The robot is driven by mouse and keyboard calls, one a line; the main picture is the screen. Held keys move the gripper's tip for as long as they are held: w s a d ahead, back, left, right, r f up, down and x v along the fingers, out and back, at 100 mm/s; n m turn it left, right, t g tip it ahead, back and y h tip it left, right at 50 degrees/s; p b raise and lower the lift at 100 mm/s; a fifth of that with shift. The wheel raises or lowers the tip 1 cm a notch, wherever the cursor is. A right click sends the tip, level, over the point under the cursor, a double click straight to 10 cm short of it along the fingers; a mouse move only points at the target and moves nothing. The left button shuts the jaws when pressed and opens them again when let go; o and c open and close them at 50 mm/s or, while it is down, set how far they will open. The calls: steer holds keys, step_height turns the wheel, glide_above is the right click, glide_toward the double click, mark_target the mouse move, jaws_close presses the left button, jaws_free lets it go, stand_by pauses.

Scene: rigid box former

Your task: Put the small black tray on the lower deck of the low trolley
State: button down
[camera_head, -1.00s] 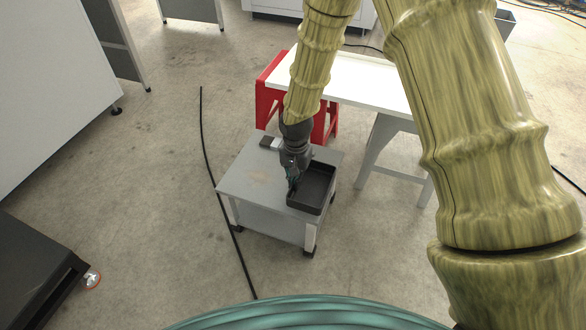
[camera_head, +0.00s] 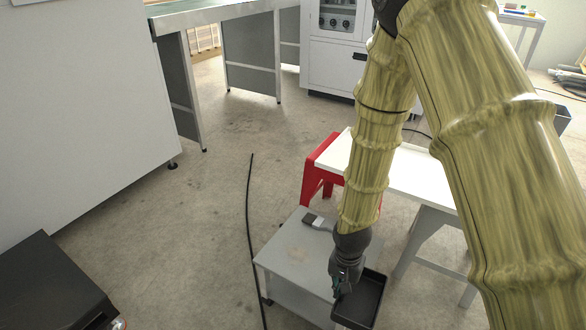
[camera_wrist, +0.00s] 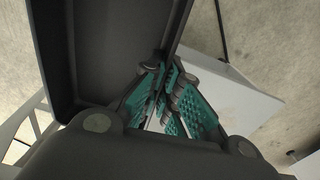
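The small black tray (camera_head: 362,298) is at the right front of the low grey trolley (camera_head: 290,248), reaching past the top's front edge in the head view. My gripper (camera_head: 338,290) is at the tray's left wall. In the wrist view the teal finger pads (camera_wrist: 165,68) converge on the near end of that wall, and the tray (camera_wrist: 105,45) fills the upper left. The tray seems held clear of the trolley top, but the height is hard to tell. The trolley's lower deck (camera_head: 297,297) shows partly below the top; the tray and gripper hide its right part.
A small dark-and-light item (camera_head: 318,221) lies at the back of the trolley top. A red stool (camera_head: 318,170) and a white table (camera_head: 415,174) stand behind and right. A black cable (camera_head: 249,215) lies on the floor to the left, where floor is open.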

steer(key=w+d+r+n, duration=0.1)
steer(key=w+r+n, duration=0.25)
steer(key=r, duration=0.45)
steer(key=w+d+r+n, duration=0.1)
steer(key=w+r+n, duration=0.25)
steer(key=r, duration=0.45)
step_height(320, 180, up, 16)
steer(key=s+m+p, duration=0.1)
steer(key=s+p, duration=0.1)
steer(key=p, duration=2.9)
steer(key=shift+s, duration=0.35)
steer(key=shift+d+f, duration=0.1)
steer(key=shift+f, duration=0.05)
